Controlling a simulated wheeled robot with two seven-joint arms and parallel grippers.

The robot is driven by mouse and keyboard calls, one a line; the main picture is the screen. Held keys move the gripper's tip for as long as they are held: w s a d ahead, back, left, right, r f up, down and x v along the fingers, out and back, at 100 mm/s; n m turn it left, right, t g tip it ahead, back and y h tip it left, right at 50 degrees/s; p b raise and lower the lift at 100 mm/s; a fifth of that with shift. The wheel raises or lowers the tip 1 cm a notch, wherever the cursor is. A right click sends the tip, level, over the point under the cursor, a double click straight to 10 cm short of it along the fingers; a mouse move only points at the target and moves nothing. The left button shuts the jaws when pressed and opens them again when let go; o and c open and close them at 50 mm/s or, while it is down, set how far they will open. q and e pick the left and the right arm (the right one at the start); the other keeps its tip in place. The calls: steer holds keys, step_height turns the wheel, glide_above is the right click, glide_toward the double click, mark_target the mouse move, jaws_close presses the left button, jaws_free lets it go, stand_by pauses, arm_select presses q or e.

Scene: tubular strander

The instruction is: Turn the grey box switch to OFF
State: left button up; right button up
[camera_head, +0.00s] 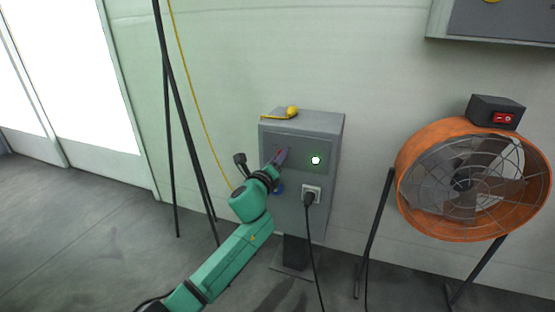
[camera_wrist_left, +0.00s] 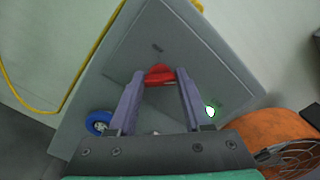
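The grey box (camera_head: 331,150) stands against the wall on a short post, in the middle of the head view. Its red switch knob (camera_wrist_left: 160,75) shows in the wrist view, between the tips of my left gripper (camera_wrist_left: 160,73). The two purple fingers are spread, one on each side of the knob; I cannot tell whether they touch it. In the head view my left gripper (camera_head: 279,158) is at the upper left of the box front and hides most of the switch. A green lamp (camera_head: 316,160) glows right of the switch. My right gripper is not in view.
A black plug sits in a socket (camera_head: 311,193) below the lamp, its cable hanging down. A blue round part (camera_wrist_left: 98,122) is on the box front. A yellow item (camera_head: 291,110) lies on top. An orange fan (camera_head: 408,184) stands at right, a black tripod (camera_head: 168,120) at left.

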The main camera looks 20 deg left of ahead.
arm_select(q)
jaws_close()
steer(key=shift+n, duration=0.3)
steer(key=shift+f+n+p, duration=0.15)
steer(key=shift+n+p, duration=0.7)
steer(key=shift+n, duration=2.1)
steer(key=shift+f+n+p, duration=0.15)
steer(key=shift+n+p, duration=0.75)
steer(key=shift+n, duration=2)
steer(key=shift+f+n+p, duration=0.15)
steer(key=shift+n+p, duration=0.7)
steer(key=shift+n, duration=2.1)
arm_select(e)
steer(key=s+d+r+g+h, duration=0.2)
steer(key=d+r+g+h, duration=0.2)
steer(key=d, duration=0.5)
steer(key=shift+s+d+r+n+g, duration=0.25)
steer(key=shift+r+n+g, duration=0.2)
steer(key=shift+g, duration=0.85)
